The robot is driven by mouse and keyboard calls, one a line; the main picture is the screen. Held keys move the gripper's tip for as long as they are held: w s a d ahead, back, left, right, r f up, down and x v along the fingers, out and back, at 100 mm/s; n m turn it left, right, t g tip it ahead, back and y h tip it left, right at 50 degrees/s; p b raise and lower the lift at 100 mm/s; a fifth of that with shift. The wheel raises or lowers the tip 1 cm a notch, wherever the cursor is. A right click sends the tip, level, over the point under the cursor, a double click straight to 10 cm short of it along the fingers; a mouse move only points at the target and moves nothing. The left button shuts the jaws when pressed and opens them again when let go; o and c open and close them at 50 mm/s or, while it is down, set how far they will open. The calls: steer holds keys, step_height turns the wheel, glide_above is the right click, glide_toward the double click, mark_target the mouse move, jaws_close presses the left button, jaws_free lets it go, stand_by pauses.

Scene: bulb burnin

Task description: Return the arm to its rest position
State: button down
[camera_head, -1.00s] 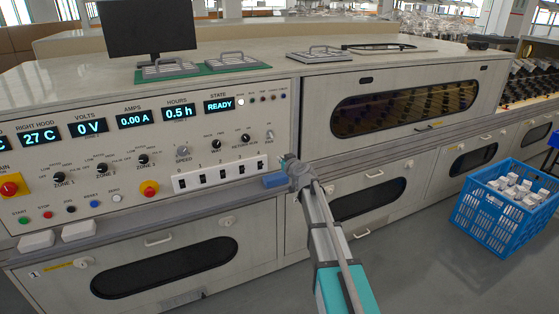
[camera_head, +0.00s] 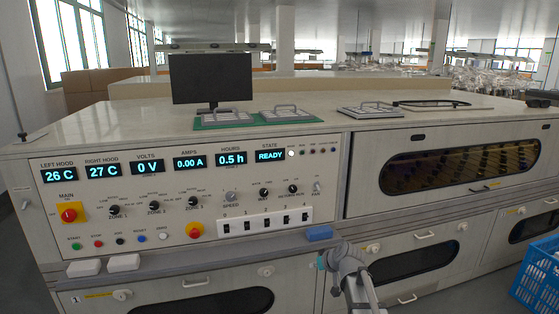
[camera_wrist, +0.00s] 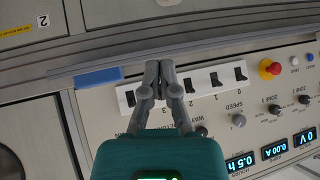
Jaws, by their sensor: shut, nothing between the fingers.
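My arm reaches up from the bottom of the head view, in front of the cabinet below the control panel (camera_head: 130,205). My gripper (camera_wrist: 158,66) shows in the wrist view with its two grey fingers together at the tips and nothing between them. In that view the fingers overlap the white switch strip (camera_wrist: 207,82), hiding part of it. Whether they touch it cannot be told. In the head view the fingertips are hard to make out near the blue block (camera_head: 319,234), which sits on the ledge right of the switch strip.
The panel displays read READY (camera_head: 270,156) and 0 V (camera_head: 148,166). A windowed hood (camera_head: 369,174) is at the right. A monitor (camera_head: 210,80) and wire-handled trays (camera_head: 370,110) stand on top. A blue crate (camera_head: 540,275) is on the floor at the lower right.

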steer(key=s+d+f+m+g+h, duration=0.2)
steer(key=s+f+g+h, duration=0.15)
steer(key=s, duration=0.85)
steer(key=s+d+f+m+g+h, duration=0.2)
steer(key=s+d+g, duration=0.15)
steer(key=s, duration=0.75)
step_height(320, 180, up, 21)
steer(key=p, duration=2.1)
steer(key=shift+a+g, duration=0.3)
steer(key=shift+r, duration=0.1)
steer(key=shift+a, duration=0.15)
